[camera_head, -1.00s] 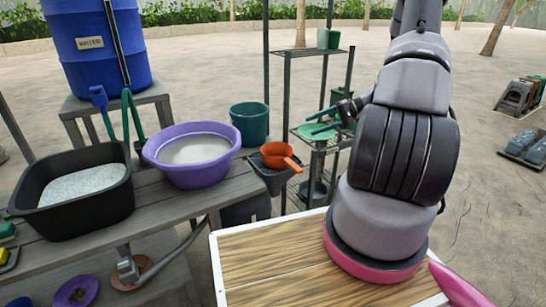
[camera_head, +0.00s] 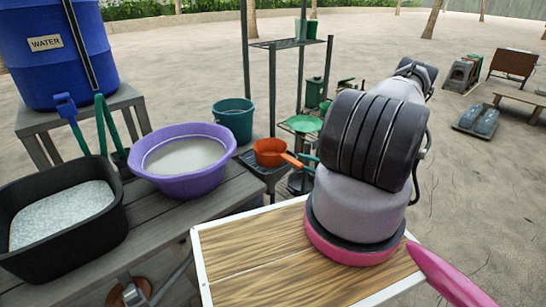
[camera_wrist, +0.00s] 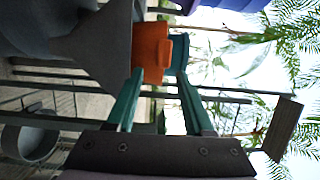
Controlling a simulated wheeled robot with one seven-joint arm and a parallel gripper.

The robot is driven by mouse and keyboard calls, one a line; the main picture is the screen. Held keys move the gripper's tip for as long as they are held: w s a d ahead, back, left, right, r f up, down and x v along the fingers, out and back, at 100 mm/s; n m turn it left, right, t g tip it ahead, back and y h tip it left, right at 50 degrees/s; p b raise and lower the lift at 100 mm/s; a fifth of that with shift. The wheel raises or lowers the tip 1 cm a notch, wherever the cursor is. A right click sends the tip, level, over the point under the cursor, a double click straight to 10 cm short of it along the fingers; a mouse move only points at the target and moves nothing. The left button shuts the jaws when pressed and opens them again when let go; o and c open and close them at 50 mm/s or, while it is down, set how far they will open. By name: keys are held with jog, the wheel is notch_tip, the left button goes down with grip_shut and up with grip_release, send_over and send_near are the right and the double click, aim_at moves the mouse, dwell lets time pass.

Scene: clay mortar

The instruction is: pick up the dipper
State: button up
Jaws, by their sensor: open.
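The orange dipper (camera_head: 270,152) rests on a dark container beside the metal shelf, its handle pointing right and slightly down. My gripper (camera_head: 304,163) is just right of the handle's end, and my arm hides much of it. In the wrist view the teal fingers of my gripper (camera_wrist: 158,82) are apart. The orange dipper (camera_wrist: 151,48) shows ahead at the fingertips, partly between them. I cannot tell whether a finger touches it.
A purple basin (camera_head: 183,182) and a black tub (camera_head: 20,190) stand on the grey bench at left. A teal bucket (camera_head: 233,118) is behind the dipper. The metal shelf (camera_head: 288,43) rises close to my gripper. A wooden tabletop (camera_head: 270,262) lies in front.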

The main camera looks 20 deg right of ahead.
aim_at(290, 157)
jog(key=shift+x, duration=3.45)
grip_shut()
